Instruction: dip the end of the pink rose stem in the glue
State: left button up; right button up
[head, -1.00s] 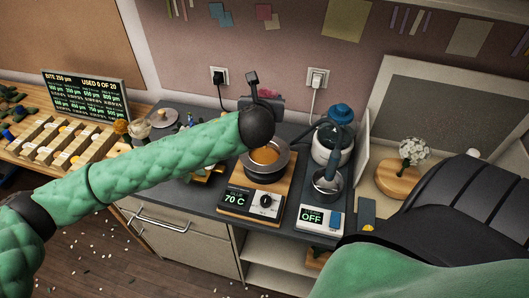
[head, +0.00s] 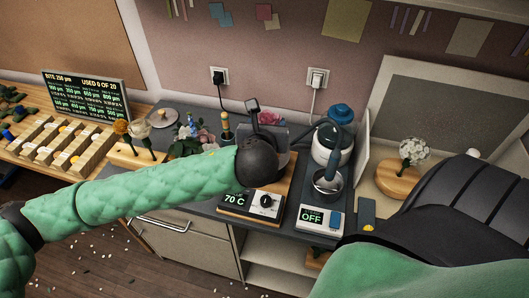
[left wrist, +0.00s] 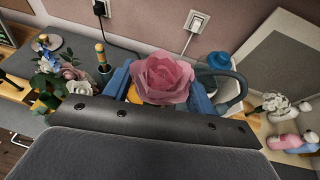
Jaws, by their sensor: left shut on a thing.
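My left gripper (left wrist: 160,96) has its two blue fingers on either side of the pink rose (left wrist: 163,76) and is shut on it. In the left wrist view the bloom faces the camera and hides the stem. A bit of orange glue (left wrist: 134,98) shows to the left below the bloom. In the head view the gripper (head: 270,132) is over the hot plate (head: 250,200), with a little of the rose (head: 266,118) showing. My dark wrist covers most of the glue pot, so I cannot tell whether the stem end touches the glue. My right gripper is out of view.
A wooden stand with flowers (head: 136,155) and loose blooms (head: 190,135) are to the left. White flowers (head: 414,150) stand on a round wooden block at right.

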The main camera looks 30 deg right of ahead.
pick_arm(q)
jog(key=s+a, duration=0.2)
jog(key=s, duration=0.1)
jog(key=shift+s, duration=0.2)
dwell(0.5)
